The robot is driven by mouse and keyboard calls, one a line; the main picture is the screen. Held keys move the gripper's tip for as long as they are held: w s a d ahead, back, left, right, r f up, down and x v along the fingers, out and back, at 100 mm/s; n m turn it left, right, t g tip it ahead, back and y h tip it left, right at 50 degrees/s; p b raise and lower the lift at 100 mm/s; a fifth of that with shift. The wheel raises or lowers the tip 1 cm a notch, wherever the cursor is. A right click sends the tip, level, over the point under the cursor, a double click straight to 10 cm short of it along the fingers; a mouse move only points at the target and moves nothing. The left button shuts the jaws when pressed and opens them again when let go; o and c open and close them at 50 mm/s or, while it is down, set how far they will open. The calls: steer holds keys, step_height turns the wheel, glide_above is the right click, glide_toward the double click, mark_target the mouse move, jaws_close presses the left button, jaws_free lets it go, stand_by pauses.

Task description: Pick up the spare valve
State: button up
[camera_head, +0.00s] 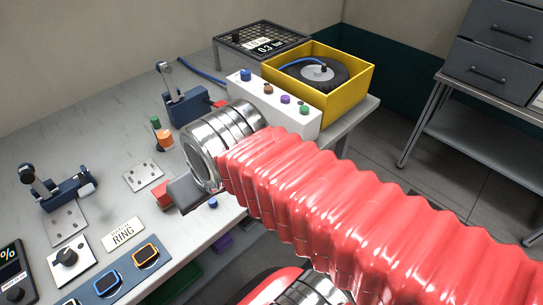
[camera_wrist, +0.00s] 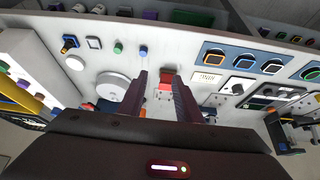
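No part is labelled as the spare valve, and I cannot tell for sure which one it is. Small candidates in the wrist view are a green peg (camera_wrist: 118,47), a blue peg (camera_wrist: 143,51) and a dark and orange fitting (camera_wrist: 69,43) on the bench. My gripper (camera_wrist: 160,77) is open, its two dark fingers apart over the bench. A red block (camera_wrist: 166,84) shows between the fingers, apparently not gripped. In the head view, my gripper's dark finger (camera_head: 184,192) shows beside the red block (camera_head: 162,194); my wrist hides the rest.
A white block with coloured knobs (camera_head: 268,108) stands before a yellow box (camera_head: 366,80) holding a tyre. Green and orange cylinders (camera_head: 165,138) stand behind my gripper.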

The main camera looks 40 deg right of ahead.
steer(key=shift+o, duration=0.6)
steer(key=w+d+f+m, duration=0.1)
steer(key=w+d, duration=0.1)
steer(key=d, duration=1.1)
steer(key=w+d+f+m+g+h, duration=0.1)
steer(key=w+d, duration=0.2)
steer(key=d, duration=1)
steer(key=shift+f+m, duration=0.3)
steer(key=shift+f, duration=0.05)
steer(key=shift+x, duration=4.35)
